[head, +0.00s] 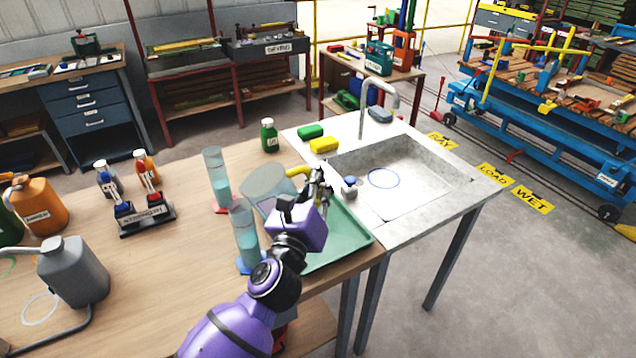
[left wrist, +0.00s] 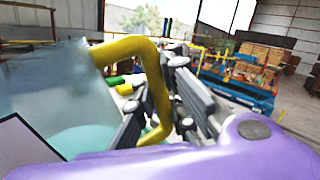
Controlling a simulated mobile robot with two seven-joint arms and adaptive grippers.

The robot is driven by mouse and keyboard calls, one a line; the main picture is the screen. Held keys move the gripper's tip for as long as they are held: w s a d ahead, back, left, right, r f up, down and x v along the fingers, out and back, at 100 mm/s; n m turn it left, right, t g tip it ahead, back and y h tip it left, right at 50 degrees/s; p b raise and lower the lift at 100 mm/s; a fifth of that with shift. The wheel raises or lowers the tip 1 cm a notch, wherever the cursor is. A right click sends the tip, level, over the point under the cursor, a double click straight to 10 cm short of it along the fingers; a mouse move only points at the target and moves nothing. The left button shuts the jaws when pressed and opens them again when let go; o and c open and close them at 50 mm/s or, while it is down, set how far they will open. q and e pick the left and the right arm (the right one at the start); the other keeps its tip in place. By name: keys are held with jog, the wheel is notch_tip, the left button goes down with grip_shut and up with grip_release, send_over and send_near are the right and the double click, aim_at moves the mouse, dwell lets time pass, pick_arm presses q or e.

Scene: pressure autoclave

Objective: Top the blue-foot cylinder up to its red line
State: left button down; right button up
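The blue-foot cylinder (head: 246,234) is clear, stands upright on the wooden table and holds pale blue-green liquid. I cannot make out its red line. A similar cylinder with a red foot (head: 218,178) stands behind it, also partly filled. A clear jug (head: 268,182) with a yellow handle is just right of the blue-foot cylinder, over the green tray. My left gripper (head: 321,188) has its fingers on both sides of the yellow handle (left wrist: 152,85) and appears shut on it. The left wrist view shows teal liquid low in the jug (left wrist: 75,95). My arm hides the jug's lower part.
The green tray (head: 345,243) lies at the table's right edge, next to a sink (head: 415,180) with a faucet (head: 378,84). Sponges (head: 325,145) and a green bottle (head: 269,135) are behind. A bottle rack (head: 147,218) and grey jerrycan (head: 75,270) stand at left.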

pick_arm(q)
jog(key=shift+s+a+r+n+t+y+b, duration=0.15)
jog(key=shift+r+n+t+y+b, duration=0.2)
jog(key=shift+r+n, duration=0.4)
jog(key=shift+w+a+r+n+t+y+b, duration=0.1)
jog(key=shift+a+r+n+t+b, duration=0.1)
jog(key=shift+r+n+b, duration=0.4)
jog(key=shift+s+a+r+n+t+y+b, duration=0.15)
jog(key=shift+r+n+t+b, duration=0.1)
jog(key=shift+r+n, duration=0.6)
notch_tip(320, 180, up, 4)
jog(key=n+t+y+b, duration=0.2)
jog(key=n+y, duration=0.1)
jog(key=n, duration=0.3)
send_over(309, 173)
jog(key=w+a, duration=0.2)
jog(key=a, duration=0.1)
jog(key=shift+s+d+r, duration=0.1)
jog(key=shift+s+d, duration=0.05)
jog(key=shift+d, duration=0.05)
pick_arm(e)
jog(key=shift+g, duration=0.3)
jog(key=s+f, duration=0.1)
jog(key=s+d+f, duration=0.1)
jog(key=f, duration=0.2)
jog(key=shift+s+d+f, duration=0.25)
jog(key=shift+s+d, duration=0.15)
jog(key=shift+w, duration=0.1)
